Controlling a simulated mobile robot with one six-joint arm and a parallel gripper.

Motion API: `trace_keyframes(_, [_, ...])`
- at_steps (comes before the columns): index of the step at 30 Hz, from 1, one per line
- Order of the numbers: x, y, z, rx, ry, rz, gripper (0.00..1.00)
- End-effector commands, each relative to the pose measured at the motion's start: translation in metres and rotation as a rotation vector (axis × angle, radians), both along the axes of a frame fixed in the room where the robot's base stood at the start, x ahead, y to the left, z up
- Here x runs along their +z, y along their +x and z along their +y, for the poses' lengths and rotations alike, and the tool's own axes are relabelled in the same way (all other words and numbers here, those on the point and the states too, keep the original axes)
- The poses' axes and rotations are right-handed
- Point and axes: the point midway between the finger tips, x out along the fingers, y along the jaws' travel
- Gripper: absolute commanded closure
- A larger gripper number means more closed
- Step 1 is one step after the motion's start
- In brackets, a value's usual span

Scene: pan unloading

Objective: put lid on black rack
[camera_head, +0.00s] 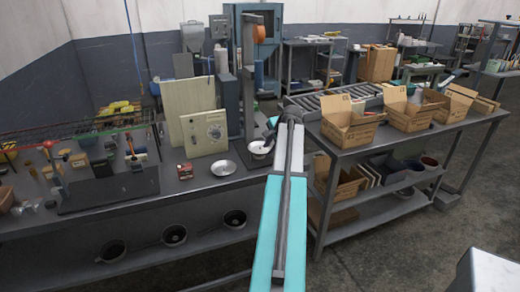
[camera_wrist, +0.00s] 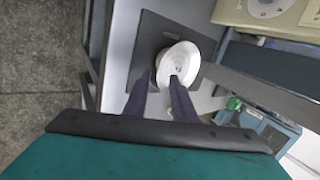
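A white round lid (camera_wrist: 176,58) with a small knob lies over a dark square base plate (camera_wrist: 148,38) in the wrist view. A long black piece (camera_head: 108,190) at the left bench's front edge may be the black rack.
A shallow silver dish (camera_head: 223,168) lies on the bench left of the lid. A tall stand (camera_head: 249,70) rises behind the lid, and a cream panel (camera_head: 204,133) stands to its left. Several dark pans (camera_head: 175,236) lie on the lower shelf. Open cardboard boxes (camera_head: 350,125) stand on the right table.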

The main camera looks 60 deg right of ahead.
Motion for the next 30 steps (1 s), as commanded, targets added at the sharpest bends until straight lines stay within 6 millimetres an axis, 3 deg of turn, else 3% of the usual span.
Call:
trace_keyframes(9, [-0.019, 0.012, -0.006, 0.0, 0.0, 0.001, 0.76])
trace_keyframes(26, [-0.019, 0.012, -0.006, 0.0, 0.0, 0.0, 0.76])
trace_keyframes(30, [-0.019, 0.012, -0.006, 0.0, 0.0, 0.0, 1.0])
